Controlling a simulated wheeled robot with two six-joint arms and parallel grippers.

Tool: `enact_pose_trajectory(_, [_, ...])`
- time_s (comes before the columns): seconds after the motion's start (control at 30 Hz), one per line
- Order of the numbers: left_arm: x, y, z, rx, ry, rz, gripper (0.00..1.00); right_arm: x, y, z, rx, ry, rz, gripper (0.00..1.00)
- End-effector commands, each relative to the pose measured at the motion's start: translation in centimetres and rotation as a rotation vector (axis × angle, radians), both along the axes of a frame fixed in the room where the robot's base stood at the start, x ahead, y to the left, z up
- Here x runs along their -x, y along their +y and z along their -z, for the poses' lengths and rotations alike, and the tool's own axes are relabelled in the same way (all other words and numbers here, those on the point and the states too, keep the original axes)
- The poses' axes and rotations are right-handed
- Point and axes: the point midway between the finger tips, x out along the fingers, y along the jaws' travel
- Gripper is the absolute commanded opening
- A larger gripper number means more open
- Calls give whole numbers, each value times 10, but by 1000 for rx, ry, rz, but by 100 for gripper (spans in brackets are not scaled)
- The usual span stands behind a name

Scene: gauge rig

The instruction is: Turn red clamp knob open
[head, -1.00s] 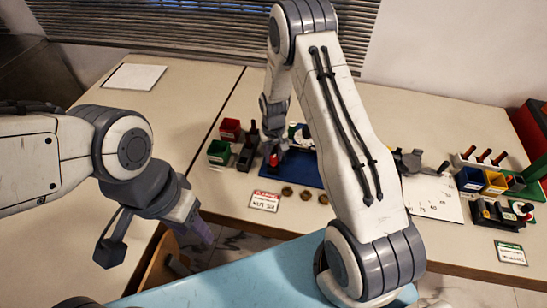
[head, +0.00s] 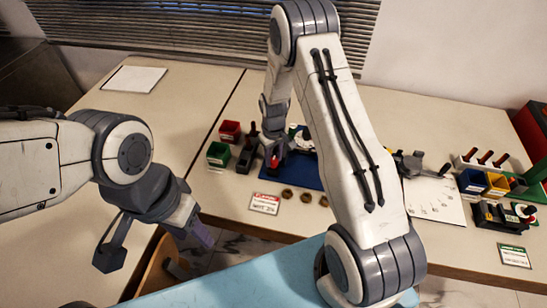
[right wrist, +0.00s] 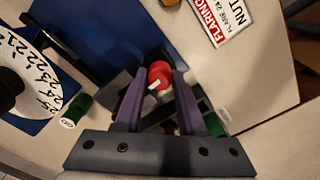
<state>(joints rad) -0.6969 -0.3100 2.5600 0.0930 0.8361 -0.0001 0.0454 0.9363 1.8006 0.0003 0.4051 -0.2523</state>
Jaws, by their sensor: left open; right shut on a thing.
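The red clamp knob (right wrist: 160,75) shows between the fingertips of my right gripper (right wrist: 158,82) in the right wrist view. The gripper is shut on it, and a small pale mark shows on the knob. In the head view the knob (head: 274,161) is a small red spot under my right gripper (head: 274,150), at the left end of the blue mat (head: 304,172). The arm hides part of the mat. My left gripper (head: 152,250) is open and empty, off the front edge of the table at lower left.
Red (head: 230,131) and green (head: 218,154) bins stand left of the mat. Several brass nuts (head: 287,193) and a red-bordered card (head: 265,204) lie in front. A white dial with numbers (right wrist: 18,85) is beside the gripper. Yellow (head: 496,183) and blue (head: 471,181) bins stand at right.

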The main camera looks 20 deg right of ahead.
Motion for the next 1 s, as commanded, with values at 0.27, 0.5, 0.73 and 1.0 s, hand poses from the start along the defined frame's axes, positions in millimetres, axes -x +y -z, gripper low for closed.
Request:
enact_pose_trajectory(0.27, [0,0,0,0,0,0,50,-1,0,-1,0,-3,-1,69])
enact_pose_trajectory(0.5, [0,0,0,0,0,0,50,0,0,0,0,0,0,69])
enact_pose_trajectory(0.73, [0,0,-4,0,0,0,50,1,0,0,0,4,86,69])
enact_pose_trajectory(1.0, [0,0,-19,0,0,0,50,2,0,-2,2,6,423,69])
